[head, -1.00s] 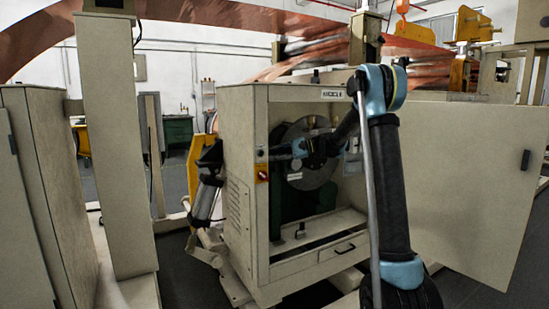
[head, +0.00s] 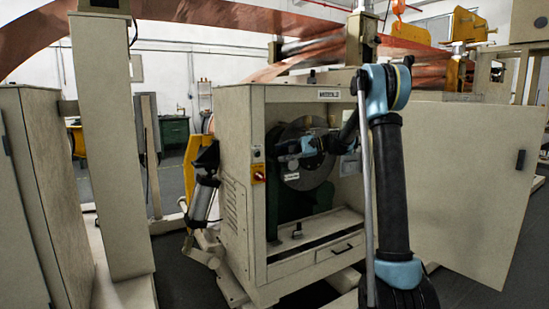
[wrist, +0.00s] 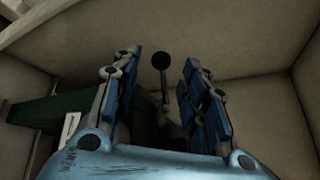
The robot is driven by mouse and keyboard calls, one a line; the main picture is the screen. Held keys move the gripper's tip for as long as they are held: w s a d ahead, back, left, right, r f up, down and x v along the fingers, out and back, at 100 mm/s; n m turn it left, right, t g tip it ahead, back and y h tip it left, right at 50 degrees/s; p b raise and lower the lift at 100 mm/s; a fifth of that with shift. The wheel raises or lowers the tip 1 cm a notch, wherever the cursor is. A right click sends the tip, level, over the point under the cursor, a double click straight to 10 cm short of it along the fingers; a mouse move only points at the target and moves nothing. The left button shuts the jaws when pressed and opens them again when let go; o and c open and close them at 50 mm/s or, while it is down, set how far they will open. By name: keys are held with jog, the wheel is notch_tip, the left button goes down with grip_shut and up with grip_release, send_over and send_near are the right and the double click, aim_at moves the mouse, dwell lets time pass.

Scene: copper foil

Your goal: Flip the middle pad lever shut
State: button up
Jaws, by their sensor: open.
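A dark lever with a round black knob (wrist: 162,62) stands up in the wrist view, between and a little beyond my fingertips. My gripper (wrist: 160,75) is open, with one blue-padded finger on each side of the lever. A gap shows on both sides of the knob. The lever's lower end is partly hidden in shadow between the fingers. Only this lever shows clearly, so I cannot tell its place among others. In the head view my gripper (head: 281,149) is inside the open cabinet, in front of the disc. The lever cannot be made out there.
The beige cabinet (head: 237,195) has its door (head: 455,180) swung open to the right. A large grey disc (head: 318,172) stands inside. Beige inner walls (wrist: 250,110) lie close around my gripper, and a dark green part (wrist: 55,110) is at its left.

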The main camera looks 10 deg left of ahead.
jog(key=v, duration=0.6)
jog(key=shift+d, duration=0.1)
jog(key=shift+r, duration=0.1)
jog(key=c, duration=0.8)
jog(key=a+r+n+h, duration=0.1)
jog(key=s+a+r+n+t+h, duration=0.1)
jog(key=a, duration=0.1)
jog(key=shift+s+r, duration=0.1)
jog(key=shift+r, duration=0.2)
grip_shut()
jog(key=s+r+n+t+h, duration=0.6)
jog(key=s+r+n+h, duration=0.15)
jog(key=r+n, duration=0.55)
jog(key=x, duration=1.9)
jog(key=shift+w+a+t+y, duration=0.3)
jog(key=shift+w+a+y, duration=0.1)
jog(key=shift+a, duration=0.15)
